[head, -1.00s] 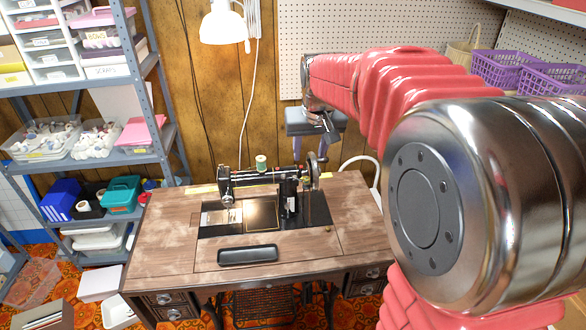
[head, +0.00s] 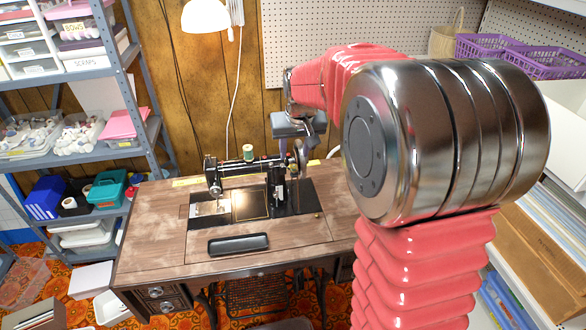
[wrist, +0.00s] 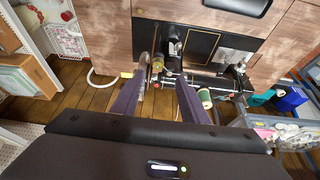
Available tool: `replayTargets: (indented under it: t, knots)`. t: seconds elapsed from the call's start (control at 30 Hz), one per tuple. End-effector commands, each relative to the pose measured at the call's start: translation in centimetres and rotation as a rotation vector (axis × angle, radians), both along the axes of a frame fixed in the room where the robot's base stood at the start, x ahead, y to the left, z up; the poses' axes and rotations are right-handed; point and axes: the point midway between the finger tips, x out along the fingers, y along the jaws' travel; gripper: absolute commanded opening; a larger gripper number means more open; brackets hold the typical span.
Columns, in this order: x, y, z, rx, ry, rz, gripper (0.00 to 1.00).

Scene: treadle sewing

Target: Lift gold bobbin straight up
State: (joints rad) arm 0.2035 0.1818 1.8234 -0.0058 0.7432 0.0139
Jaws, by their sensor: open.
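The sewing machine (head: 246,169) stands on a wooden treadle table (head: 150,225). In the wrist view, the small gold bobbin (wrist: 158,64) sits on the machine beside the handwheel (wrist: 144,66). My gripper (wrist: 160,80) is open and empty. Its two dark fingers point towards the machine, and the gold bobbin shows between their tips in the picture. Whether they are level with it I cannot tell. In the head view my gripper (head: 298,130) is above the handwheel end, and I cannot pick out the bobbin there.
A green thread spool (head: 248,153) stands on the machine arm near the bobbin, also in the wrist view (wrist: 205,97). A dark case (head: 238,244) lies at the table's front. A lamp (head: 206,15) hangs behind. Shelves (head: 115,150) with bins stand at the left.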

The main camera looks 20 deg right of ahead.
Motion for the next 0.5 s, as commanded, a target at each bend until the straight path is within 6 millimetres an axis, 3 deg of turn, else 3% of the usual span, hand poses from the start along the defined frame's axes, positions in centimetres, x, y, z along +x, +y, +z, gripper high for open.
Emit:
replayTargets:
  t: [0.2, 0.5]
  knots:
    - [0.7, -0.2, -1.9, 0.0, 0.002, 0.0, 0.4]
    - [0.8, -0.2, -2.0, 0.0, 0.001, 0.0, 0.4]
